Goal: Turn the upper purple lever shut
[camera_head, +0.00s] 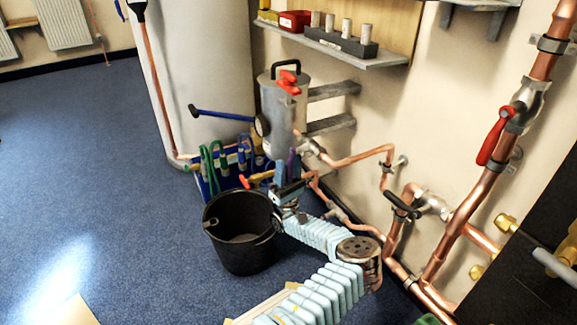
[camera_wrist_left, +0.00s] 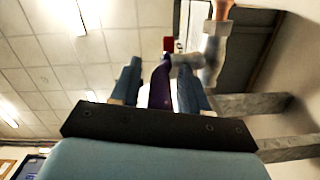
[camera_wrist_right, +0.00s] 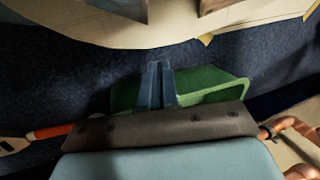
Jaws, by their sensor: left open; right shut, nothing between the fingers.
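The purple lever (camera_head: 292,160) shows as a narrow upright strip in the head view, just below the grey canister. My left gripper (camera_head: 287,172) is beside it there, partly hiding what is below. In the left wrist view the purple lever (camera_wrist_left: 160,88) stands between the two blue fingers of my left gripper (camera_wrist_left: 159,82), which are open with gaps on both sides. My right gripper (camera_wrist_right: 158,85) shows in the right wrist view only, shut and empty.
A grey canister (camera_head: 283,105) with a red lever (camera_head: 288,83) is behind. Copper pipes (camera_head: 345,160) run along the wall at right. A green object (camera_wrist_right: 207,84) lies beyond my right fingers. Blue floor is clear at left.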

